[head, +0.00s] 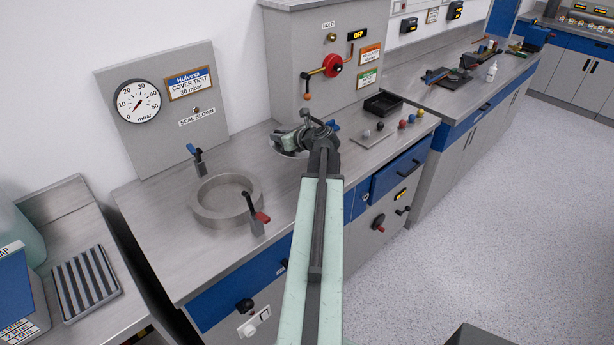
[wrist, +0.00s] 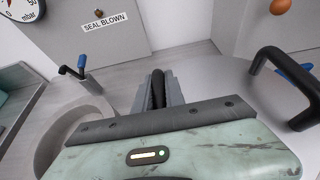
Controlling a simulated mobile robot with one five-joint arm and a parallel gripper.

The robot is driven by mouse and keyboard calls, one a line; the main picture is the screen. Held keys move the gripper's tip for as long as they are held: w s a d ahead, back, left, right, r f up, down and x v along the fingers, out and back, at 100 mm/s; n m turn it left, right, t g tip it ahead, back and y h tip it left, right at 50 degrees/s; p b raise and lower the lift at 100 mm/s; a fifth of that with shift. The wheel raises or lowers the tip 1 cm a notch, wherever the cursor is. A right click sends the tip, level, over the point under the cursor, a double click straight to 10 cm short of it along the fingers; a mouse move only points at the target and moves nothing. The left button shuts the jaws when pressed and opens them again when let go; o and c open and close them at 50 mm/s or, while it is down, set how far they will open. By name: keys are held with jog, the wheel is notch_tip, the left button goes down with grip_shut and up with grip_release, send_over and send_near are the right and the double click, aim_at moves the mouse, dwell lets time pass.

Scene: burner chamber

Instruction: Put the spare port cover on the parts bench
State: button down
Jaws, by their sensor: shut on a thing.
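My gripper (head: 318,130) is at the far end of my arm, over the steel bench top right of the round port ring (head: 226,200). In the wrist view its fingers (wrist: 158,90) are closed together with a dark part between them.
A red-handled clamp (head: 256,215) and a blue-handled clamp (head: 197,158) stand at the ring. A black tray (head: 383,104) and a plate with coloured knobs (head: 377,135) lie to the right. A second bench (head: 425,90) with tools and a bottle (head: 491,72) stands further right.

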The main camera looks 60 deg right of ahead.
jog(key=shift+f, duration=0.1)
notch_tip(320, 180, down, 10)
jog(key=b, duration=1)
jog(key=shift+f, duration=0.1)
jog(key=shift+r+p, duration=0.25)
jog(key=shift+p, duration=0.05)
jog(key=shift+f, duration=0.25)
jog(key=c, duration=1.4)
grip_release()
jog(key=shift+r, duration=0.1)
